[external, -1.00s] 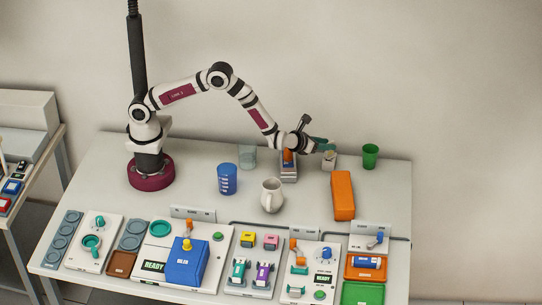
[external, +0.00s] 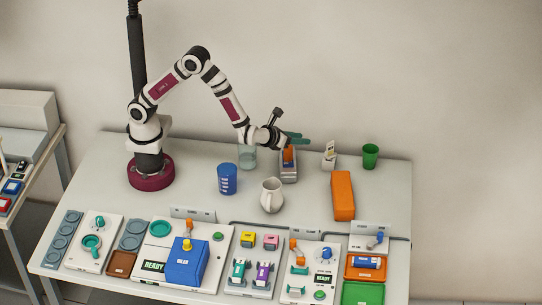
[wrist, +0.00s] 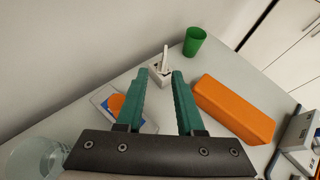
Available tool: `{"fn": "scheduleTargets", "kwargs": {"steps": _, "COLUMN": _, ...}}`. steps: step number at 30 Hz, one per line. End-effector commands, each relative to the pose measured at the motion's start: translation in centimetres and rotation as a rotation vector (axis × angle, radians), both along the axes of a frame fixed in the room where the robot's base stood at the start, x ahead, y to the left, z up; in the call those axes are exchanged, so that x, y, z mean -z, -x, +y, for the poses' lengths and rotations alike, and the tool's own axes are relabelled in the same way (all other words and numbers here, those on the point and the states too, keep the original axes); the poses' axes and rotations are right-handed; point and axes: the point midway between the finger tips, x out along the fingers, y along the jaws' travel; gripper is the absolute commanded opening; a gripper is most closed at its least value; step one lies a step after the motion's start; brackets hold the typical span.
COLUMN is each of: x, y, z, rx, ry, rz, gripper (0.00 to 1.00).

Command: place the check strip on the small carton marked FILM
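A small white carton (external: 328,162) stands on the table at the back right; its marking is too small to read. A thin white strip (external: 330,149), apparently the check strip, stands upright at the carton's top. In the wrist view the strip (wrist: 165,57) rises from the carton (wrist: 158,76), just beyond my fingertips. I cannot tell whether it rests on the top or in an opening. My gripper (external: 298,138) is left of the carton and apart from it. Its teal fingers (wrist: 160,74) are spread, with nothing held between them.
A grey device with an orange part (external: 289,157) stands below my gripper. A green cup (external: 370,156) is right of the carton, and an orange block (external: 343,195) lies in front. A clear glass (external: 247,157), blue cup (external: 227,179) and white jug (external: 271,195) stand to the left.

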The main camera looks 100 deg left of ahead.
Motion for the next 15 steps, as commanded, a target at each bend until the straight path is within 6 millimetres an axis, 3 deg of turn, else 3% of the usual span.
{"fn": "scheduleTargets", "kwargs": {"steps": 2, "x": -2.9, "y": 2.5, "z": 2.0, "rx": -0.138, "ry": 0.061, "rz": -0.059, "gripper": 0.37}}
{"fn": "scheduleTargets", "kwargs": {"steps": 5, "x": -7.7, "y": 10.6, "z": 5.6, "rx": -0.498, "ry": 0.241, "rz": -0.181, "gripper": 0.37}}
{"fn": "scheduleTargets", "kwargs": {"steps": 7, "x": -9.4, "y": 18.1, "z": 6.4, "rx": -0.784, "ry": 0.407, "rz": -0.258, "gripper": 0.37}}
{"fn": "scheduleTargets", "kwargs": {"steps": 9, "x": -9.7, "y": 25.1, "z": 5.4, "rx": -1.049, "ry": 0.59, "rz": -0.311, "gripper": 0.37}}
{"fn": "scheduleTargets", "kwargs": {"steps": 12, "x": -8.8, "y": 32.5, "z": 1.7, "rx": -1.346, "ry": 0.836, "rz": -0.332, "gripper": 0.37}}
{"fn": "scheduleTargets", "kwargs": {"steps": 15, "x": -8.0, "y": 36.1, "z": -1.6, "rx": -1.516, "ry": 1.004, "rz": -0.317, "gripper": 0.37}}
